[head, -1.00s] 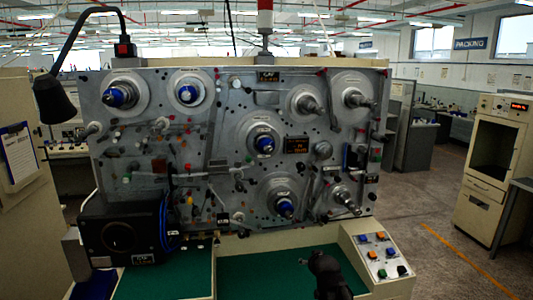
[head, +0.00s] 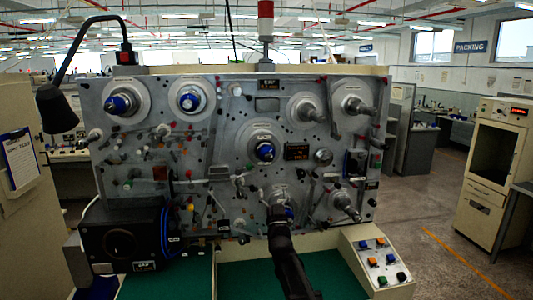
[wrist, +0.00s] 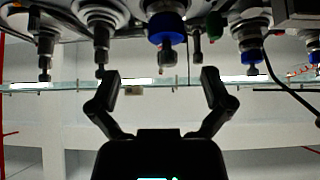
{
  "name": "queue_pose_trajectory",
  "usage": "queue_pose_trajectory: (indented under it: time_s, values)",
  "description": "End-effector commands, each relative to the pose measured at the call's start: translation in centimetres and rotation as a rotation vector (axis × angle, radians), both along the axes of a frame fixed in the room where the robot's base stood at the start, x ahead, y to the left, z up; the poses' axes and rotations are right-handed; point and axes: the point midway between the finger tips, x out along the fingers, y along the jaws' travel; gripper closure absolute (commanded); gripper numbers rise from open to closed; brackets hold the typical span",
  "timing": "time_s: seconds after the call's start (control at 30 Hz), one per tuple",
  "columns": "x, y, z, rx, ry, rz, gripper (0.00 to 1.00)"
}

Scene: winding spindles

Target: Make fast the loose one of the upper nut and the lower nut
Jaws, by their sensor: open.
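The upper nut (head: 265,151) is blue and sits on a spindle in the middle of the grey panel. The lower nut (head: 289,212), also blue, is on the spindle below it, partly hidden behind my gripper (head: 279,218). In the wrist view my gripper (wrist: 159,74) is open and empty, its two fingers spread wide. A blue nut (wrist: 168,28) with a grey shaft tip lies ahead, between the finger directions; no contact shows. Another blue nut (wrist: 250,56) is farther right in that view; I cannot tell which spindle it is on. I cannot see which nut is loose.
Two more blue-nut spindles (head: 121,103) (head: 190,98) are at upper left. Grey spindles (head: 308,110) (head: 345,203) stick out to the right. A dark boxed unit (head: 122,240) stands at lower left and a button console (head: 375,258) at lower right. The green worktop (head: 240,282) is mostly clear.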

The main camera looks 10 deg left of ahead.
Motion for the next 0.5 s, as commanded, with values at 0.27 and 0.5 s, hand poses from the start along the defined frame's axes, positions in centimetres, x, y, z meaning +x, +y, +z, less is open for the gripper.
queue_pose_trajectory:
  time_s: [0.27,0.5]
  values:
    - [-0.53,0.75,1.39,0.029,-0.088,0.006,0.0]
    - [-0.55,0.73,1.38,0.028,-0.088,0.006,0.0]
